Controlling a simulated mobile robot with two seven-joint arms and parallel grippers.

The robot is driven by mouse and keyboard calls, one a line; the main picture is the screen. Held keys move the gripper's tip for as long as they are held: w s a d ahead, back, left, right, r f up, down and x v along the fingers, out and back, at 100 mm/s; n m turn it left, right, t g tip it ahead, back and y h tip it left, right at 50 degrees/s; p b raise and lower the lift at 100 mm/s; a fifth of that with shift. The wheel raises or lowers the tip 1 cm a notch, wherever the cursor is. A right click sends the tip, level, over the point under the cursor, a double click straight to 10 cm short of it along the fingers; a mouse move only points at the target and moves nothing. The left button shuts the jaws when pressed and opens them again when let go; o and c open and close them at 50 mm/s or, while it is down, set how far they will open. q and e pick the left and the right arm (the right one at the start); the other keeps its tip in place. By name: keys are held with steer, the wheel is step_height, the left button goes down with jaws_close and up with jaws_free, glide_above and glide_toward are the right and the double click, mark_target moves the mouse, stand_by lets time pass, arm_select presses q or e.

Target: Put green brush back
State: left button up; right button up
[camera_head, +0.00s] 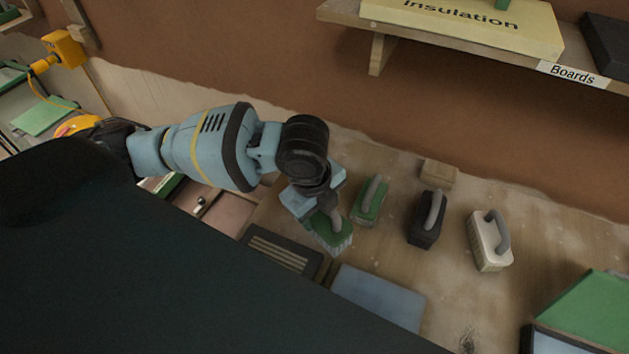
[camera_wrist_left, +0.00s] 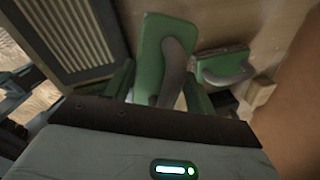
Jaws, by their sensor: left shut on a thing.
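A green brush (camera_head: 334,237) with a grey handle is in my left gripper (camera_head: 318,203), which is shut on its handle. In the left wrist view the held brush (camera_wrist_left: 153,45) shows between the fingers, its handle partly hidden by them. I cannot tell whether its underside touches the board. A second green brush (camera_head: 366,207) with a grey handle stands just right of it, apart from the gripper; it also shows in the left wrist view (camera_wrist_left: 224,69). My right gripper is not in view.
A black brush (camera_head: 424,232) and a white brush (camera_head: 489,252) stand farther right on the wooden surface (camera_head: 455,285). A small wooden block (camera_head: 438,173) lies behind them. A dark slatted item (camera_head: 282,251) and a blue-grey slab (camera_head: 379,298) lie in front. A shelf (camera_head: 470,45) overhangs the back.

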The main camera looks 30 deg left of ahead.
arm_select(q)
steer(key=shift+w+a+f+b, duration=0.2)
steer(key=shift+w+a+f, duration=0.6)
steer(key=shift+w+a, duration=1.05)
steer(key=shift+w+a+f+b, duration=0.2)
steer(key=shift+w+a+f, duration=0.7)
steer(key=shift+w, duration=1.8)
steer(key=shift+w+a+f+b, duration=0.2)
steer(key=shift+w+a+f, duration=0.55)
steer(key=shift+w+a, duration=1.1)
steer(key=shift+w+d, duration=0.4)
steer(key=shift+d, duration=0.05)
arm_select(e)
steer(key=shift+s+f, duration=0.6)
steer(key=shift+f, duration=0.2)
arm_select(q)
steer(key=shift+f, duration=0.15)
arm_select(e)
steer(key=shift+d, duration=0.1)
arm_select(q)
steer(key=o, duration=1)
steer(key=shift+c, duration=0.2)
